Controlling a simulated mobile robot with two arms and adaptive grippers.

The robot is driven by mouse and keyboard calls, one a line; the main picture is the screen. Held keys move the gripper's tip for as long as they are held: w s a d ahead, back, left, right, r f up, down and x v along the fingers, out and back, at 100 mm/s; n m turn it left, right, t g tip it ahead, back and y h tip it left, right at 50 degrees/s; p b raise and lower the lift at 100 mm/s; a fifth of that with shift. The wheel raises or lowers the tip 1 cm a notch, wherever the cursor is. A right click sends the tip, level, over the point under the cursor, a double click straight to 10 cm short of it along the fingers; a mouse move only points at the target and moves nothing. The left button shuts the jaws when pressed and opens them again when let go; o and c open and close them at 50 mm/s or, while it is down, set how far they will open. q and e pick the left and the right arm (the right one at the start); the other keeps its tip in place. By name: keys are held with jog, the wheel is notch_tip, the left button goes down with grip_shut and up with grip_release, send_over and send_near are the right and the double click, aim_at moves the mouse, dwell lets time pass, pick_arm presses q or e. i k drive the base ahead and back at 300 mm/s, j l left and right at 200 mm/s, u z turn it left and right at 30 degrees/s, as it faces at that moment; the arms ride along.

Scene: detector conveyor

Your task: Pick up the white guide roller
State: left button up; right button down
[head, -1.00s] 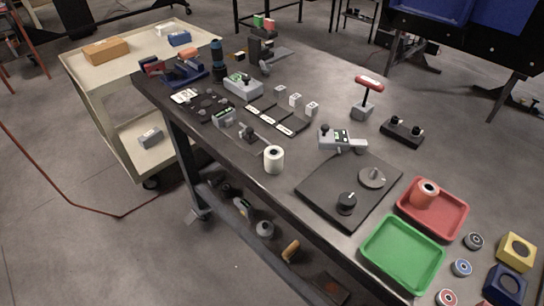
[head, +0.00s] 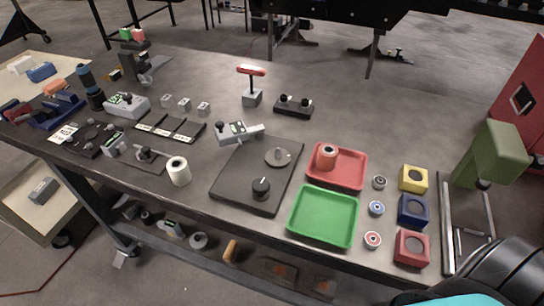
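The white guide roller (head: 179,171) stands upright near the front edge of the dark workbench, left of the black plate with two knobs. It is a short white cylinder with a dark hole in its top. Nothing touches it from above. Neither of my grippers can be made out in the head view. A dark rounded part with a teal patch, which seems to be part of my own arm, shows in the bottom right corner.
The black plate (head: 228,183) lies right of the roller. Yellow (head: 413,187), blue and red blocks stand further right. A grey fixture (head: 149,154) is close left of the roller.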

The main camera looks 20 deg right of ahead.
aim_at(178, 168)
jog(key=k+l+u, duration=0.1)
jog(key=u, duration=0.3)
jog(key=k+l+u, duration=0.15)
jog(key=u, duration=0.3)
jog(key=k+l, duration=0.05)
jog(key=l, duration=0.05)
